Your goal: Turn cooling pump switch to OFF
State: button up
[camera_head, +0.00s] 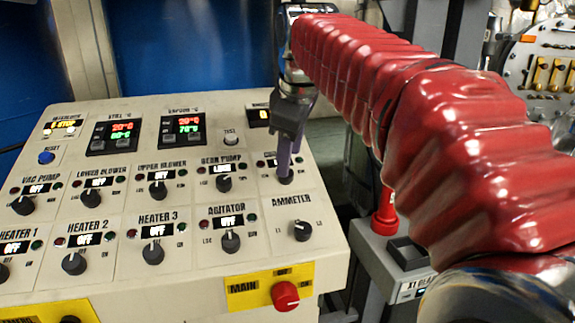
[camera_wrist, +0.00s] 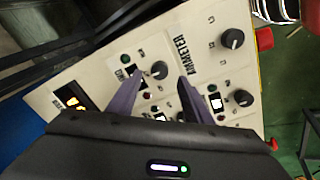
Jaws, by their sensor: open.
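The black round knob (camera_head: 285,177) at the right end of the panel's middle row stands right of the gear pump knob, where the cooling pump switch appears to be. Its label and display are mostly hidden by my gripper, so its setting cannot be read. My gripper (camera_head: 285,160) points down over this knob with its purple fingers. In the wrist view the fingers of my gripper (camera_wrist: 160,80) are open, one on each side of the knob (camera_wrist: 159,70), with gaps visible. The fingertips look very close to the panel.
The ammeter knob (camera_head: 302,231), agitator knob (camera_head: 230,242) and gear pump knob (camera_head: 223,184) sit close by on the sloped panel. A red main knob (camera_head: 285,296) is on the front edge. A grey box with a red button (camera_head: 384,222) stands right of the panel.

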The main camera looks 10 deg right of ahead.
jog(key=v, duration=0.8)
jog(key=shift+s+r, duration=0.15)
jog(key=shift+r, duration=0.2)
jog(key=shift+s, duration=0.1)
